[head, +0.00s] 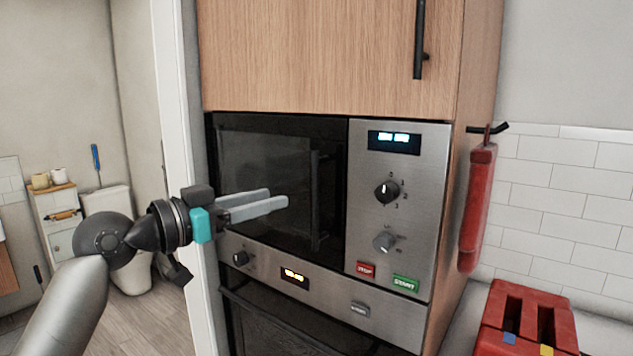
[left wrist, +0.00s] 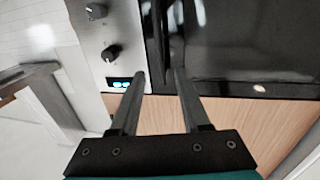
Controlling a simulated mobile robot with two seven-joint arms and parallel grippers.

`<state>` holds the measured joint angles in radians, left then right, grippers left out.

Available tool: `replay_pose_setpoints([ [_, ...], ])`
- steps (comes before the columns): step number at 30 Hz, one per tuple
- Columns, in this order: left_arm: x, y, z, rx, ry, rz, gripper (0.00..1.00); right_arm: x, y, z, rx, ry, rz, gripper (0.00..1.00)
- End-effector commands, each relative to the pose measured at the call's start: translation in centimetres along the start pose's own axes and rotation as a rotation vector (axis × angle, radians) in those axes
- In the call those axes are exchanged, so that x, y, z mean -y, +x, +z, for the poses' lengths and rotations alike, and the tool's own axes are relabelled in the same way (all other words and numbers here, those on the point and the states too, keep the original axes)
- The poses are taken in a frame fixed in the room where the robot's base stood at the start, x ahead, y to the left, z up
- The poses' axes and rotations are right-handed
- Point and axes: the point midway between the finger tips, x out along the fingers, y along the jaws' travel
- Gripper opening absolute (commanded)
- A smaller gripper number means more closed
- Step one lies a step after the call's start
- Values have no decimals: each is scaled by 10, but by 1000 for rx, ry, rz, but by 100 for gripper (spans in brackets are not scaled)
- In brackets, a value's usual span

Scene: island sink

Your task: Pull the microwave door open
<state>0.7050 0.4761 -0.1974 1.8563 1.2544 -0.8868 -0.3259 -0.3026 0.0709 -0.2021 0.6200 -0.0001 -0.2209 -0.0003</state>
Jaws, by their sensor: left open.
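The microwave (head: 400,250) is built into a wooden cabinet. Its dark glass door (head: 265,150) looks shut. A black vertical door handle (head: 318,195) stands near the door's right edge, beside the control panel. My left gripper (head: 278,203) reaches in from the left, in front of the door, with its fingertips to the left of the handle in the head view. In the left wrist view my left gripper (left wrist: 160,75) is open and empty. The handle (left wrist: 164,30) shows just beyond the gap between its fingertips. My right gripper is not in view.
A steel panel with a knob (head: 241,258) and an oven door lie below the microwave. A wooden cabinet door (head: 325,55) is above. A white door frame stands left.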

Motion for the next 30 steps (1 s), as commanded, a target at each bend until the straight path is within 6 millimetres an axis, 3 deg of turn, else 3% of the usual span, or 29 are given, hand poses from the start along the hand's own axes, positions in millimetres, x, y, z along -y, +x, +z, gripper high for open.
replay_pose_setpoints([
  [9, -1, 66, -2, -1, -3, 2, 46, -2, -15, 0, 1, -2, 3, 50],
  [15, 0, 93, -1, -1, -3, 0, 46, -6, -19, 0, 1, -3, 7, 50],
  [21, 0, 108, 0, 0, -2, -1, 46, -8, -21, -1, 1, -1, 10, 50],
  [30, 0, 112, 0, 0, 0, -1, 46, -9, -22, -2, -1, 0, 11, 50],
])
